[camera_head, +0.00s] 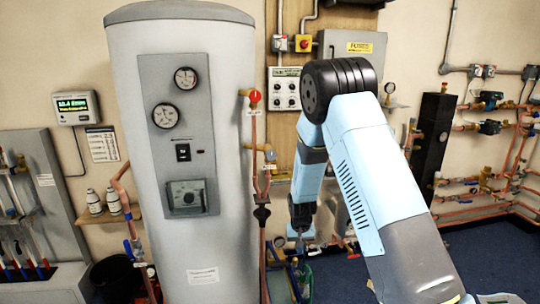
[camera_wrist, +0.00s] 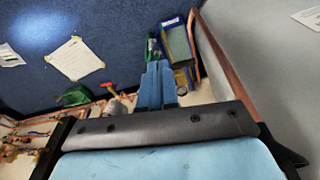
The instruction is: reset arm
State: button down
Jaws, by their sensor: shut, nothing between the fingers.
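My arm reaches up and folds back down in the head view, right of the grey tank. My gripper (camera_head: 300,243) hangs from it, pointing down beside the copper pipes near the tank. In the wrist view, my gripper (camera_wrist: 157,66) shows as two blue fingers side by side, closed together with nothing between them. Below it in the head view, a tool bin and small items near the floor are partly hidden by the arm.
The tall grey tank (camera_head: 165,240) with gauges stands left of my arm. A red-handled valve (camera_head: 254,97) juts from its right side. A black column (camera_head: 432,135) and copper pipework (camera_head: 485,185) stand at right. Blue floor (camera_head: 495,260) is open at lower right. Paper sheets (camera_wrist: 75,58) lie on the floor.

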jog(key=s+d+r+t, duration=0.15)
jog(key=s+r, duration=0.25)
jog(key=r, duration=0.5)
jog(key=s+d+r+y, duration=0.1)
jog(key=s+d+r, duration=0.2)
jog(key=r, duration=0.6)
jog(key=s+d+r, duration=0.2)
jog(key=s+r, duration=0.2)
jog(key=r, duration=0.6)
jog(key=s+d+r+t, duration=0.1)
jog(key=s+d+r, duration=0.2)
jog(key=s, duration=0.9)
jog(key=s+d+r+t, duration=0.1)
jog(key=s+d+r, duration=0.2)
jog(key=s+r, duration=0.6)
jog(key=s, duration=0.3)
jog(key=shift+s+r+h, duration=0.2)
jog(key=shift+h, duration=0.1)
